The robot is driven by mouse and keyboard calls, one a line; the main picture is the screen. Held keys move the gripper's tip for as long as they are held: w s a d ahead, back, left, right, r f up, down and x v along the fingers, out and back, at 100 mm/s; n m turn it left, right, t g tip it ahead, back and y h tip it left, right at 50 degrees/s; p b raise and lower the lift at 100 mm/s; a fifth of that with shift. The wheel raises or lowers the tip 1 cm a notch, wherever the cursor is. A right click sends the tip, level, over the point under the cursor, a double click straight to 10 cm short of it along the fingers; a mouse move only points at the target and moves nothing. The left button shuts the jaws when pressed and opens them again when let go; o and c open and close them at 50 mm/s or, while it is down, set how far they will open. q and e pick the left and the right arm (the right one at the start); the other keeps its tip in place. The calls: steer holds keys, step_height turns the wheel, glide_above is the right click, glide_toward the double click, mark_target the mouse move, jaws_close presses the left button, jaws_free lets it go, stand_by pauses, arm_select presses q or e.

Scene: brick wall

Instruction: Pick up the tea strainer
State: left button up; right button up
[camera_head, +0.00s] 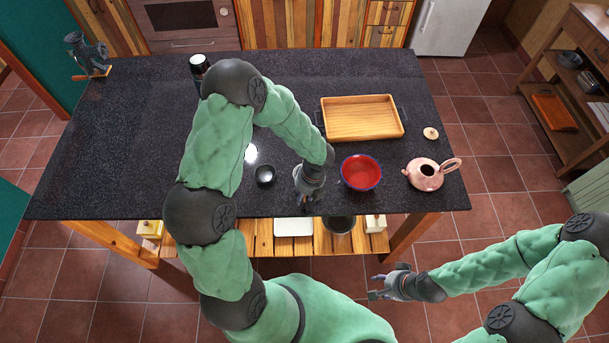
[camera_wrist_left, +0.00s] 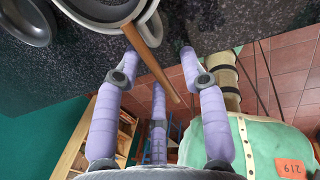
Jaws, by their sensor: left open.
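The tea strainer (camera_wrist_left: 108,10) shows at the top of the left wrist view as a grey metal round with a wooden handle (camera_wrist_left: 152,65) that reaches past the counter's edge. My left gripper (camera_wrist_left: 158,62) is open, with its purple fingers spread around the handle and the handle between them. In the head view my left gripper (camera_head: 308,199) is at the counter's front edge and largely hides the strainer. Whether the fingers touch the handle I cannot tell. My right gripper (camera_head: 379,284) is open and empty, in front of the counter and below its top.
A small dark bowl (camera_head: 265,175) stands left of the left gripper. A red bowl with a blue rim (camera_head: 361,172) stands close on its right. A pink teapot (camera_head: 424,174), a wooden tray (camera_head: 361,118) and a round lid (camera_head: 430,133) lie beyond. The counter's left part (camera_head: 120,150) is clear.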

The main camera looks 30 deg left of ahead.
arm_select(q)
jaws_close()
steer(key=shift+r, duration=0.15)
